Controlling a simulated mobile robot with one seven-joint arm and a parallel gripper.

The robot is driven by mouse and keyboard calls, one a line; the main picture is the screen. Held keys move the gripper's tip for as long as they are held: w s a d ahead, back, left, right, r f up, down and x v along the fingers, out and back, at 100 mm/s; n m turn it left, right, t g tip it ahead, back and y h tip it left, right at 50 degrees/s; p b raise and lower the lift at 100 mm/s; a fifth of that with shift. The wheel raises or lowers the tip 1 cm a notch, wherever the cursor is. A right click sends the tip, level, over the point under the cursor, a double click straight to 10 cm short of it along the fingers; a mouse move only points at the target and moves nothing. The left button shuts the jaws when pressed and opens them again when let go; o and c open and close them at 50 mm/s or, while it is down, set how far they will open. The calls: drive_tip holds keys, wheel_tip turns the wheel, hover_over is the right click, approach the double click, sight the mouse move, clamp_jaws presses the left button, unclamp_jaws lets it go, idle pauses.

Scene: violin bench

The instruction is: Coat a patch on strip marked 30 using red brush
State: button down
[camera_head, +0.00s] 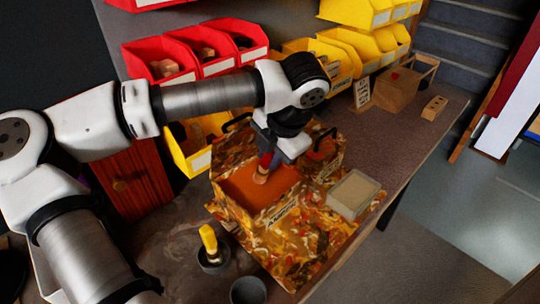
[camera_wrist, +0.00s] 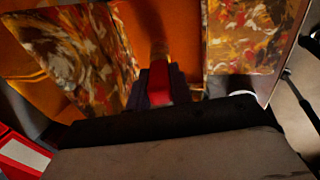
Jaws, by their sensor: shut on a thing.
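My gripper (camera_head: 270,152) is shut on the red brush (camera_head: 264,165), which points down with its bristles low. It is over the orange interior of a box (camera_head: 233,206) with a mottled brown, orange and white pattern. I cannot tell whether the bristles touch the box floor. In the wrist view the red handle (camera_wrist: 159,84) sits between the fingers, with patterned panels on both sides. I can make out no strip marked 30 in either view.
A yellow-handled brush (camera_head: 209,241) stands in a dark cup (camera_head: 213,262), near another cup (camera_head: 248,291). A pale block in a tray (camera_head: 354,194) lies right of the box. Red bins (camera_head: 160,62) and yellow bins (camera_head: 333,62) line the back.

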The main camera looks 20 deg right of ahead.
drive_tip(key=shift+r+p, duration=1.2)
drive_tip(key=shift+r, duration=1.9)
